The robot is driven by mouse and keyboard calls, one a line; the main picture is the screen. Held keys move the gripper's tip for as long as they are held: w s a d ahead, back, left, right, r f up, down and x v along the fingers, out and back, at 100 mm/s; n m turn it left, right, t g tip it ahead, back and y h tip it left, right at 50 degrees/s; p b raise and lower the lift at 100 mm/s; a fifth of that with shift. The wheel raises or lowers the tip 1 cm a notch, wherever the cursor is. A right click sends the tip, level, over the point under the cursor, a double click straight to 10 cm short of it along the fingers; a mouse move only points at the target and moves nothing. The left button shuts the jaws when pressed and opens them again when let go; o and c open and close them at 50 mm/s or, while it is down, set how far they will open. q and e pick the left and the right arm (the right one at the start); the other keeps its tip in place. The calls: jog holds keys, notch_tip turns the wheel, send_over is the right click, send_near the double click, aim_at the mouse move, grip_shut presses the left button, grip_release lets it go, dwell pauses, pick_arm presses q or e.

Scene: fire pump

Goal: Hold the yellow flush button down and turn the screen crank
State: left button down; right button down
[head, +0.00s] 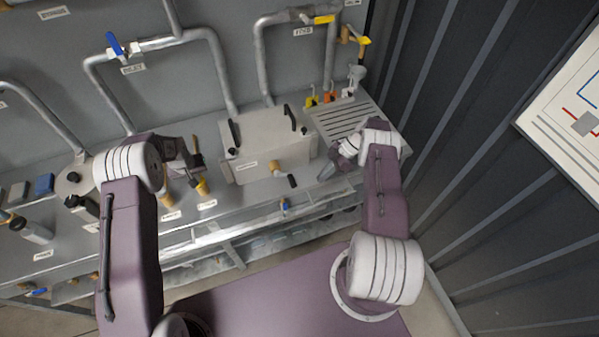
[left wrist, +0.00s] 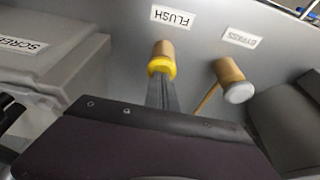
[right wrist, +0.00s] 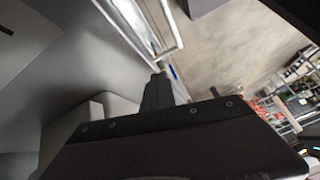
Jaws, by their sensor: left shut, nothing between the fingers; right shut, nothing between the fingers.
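The yellow flush button (head: 202,187) sits on the front of the bench, above its FLUSH label. In the left wrist view the button (left wrist: 162,66) shows as a yellow collar on a brass stem. My left gripper (head: 198,166) is shut and empty; its fingertips (left wrist: 162,84) overlap the button's lower edge there, but I cannot tell whether they press it. The screen crank (head: 284,173), with a brass hub and dark handle, is on the front of the grey screen box (head: 262,135). My right gripper (head: 326,172) is shut and empty, right of the crank and apart from it.
A brass bypass knob (left wrist: 234,82) with a pale end stands beside the flush button. A slotted drain tray (head: 345,117) lies right of the screen box. Pipes and a blue-handled valve (head: 117,46) are on the back wall. A dark ribbed wall (head: 460,130) closes the right side.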

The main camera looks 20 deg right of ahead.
jog(key=a+r+n+h, duration=0.1)
jog(key=a+r+h, duration=0.15)
jog(key=r, duration=0.45)
jog(key=a+r+n+h, duration=0.1)
jog(key=a+r, duration=0.2)
jog(key=r, duration=0.5)
jog(key=n, duration=0.1)
send_near(293, 180)
jog(key=x, duration=0.5)
jog(key=shift+a+f, duration=0.2)
jog(key=shift+a, duration=0.25)
jog(key=shift+f, duration=0.5)
jog(key=shift+d+f+y, duration=0.15)
jog(key=shift+f+y, duration=0.2)
jog(key=shift+y, duration=0.2)
jog(key=shift+d+f+y, duration=0.15)
jog(key=shift+f+y, duration=0.4)
jog(key=shift+y, duration=0.35)
jog(key=shift+f, duration=1.35)
jog(key=shift+x, duration=1.3)
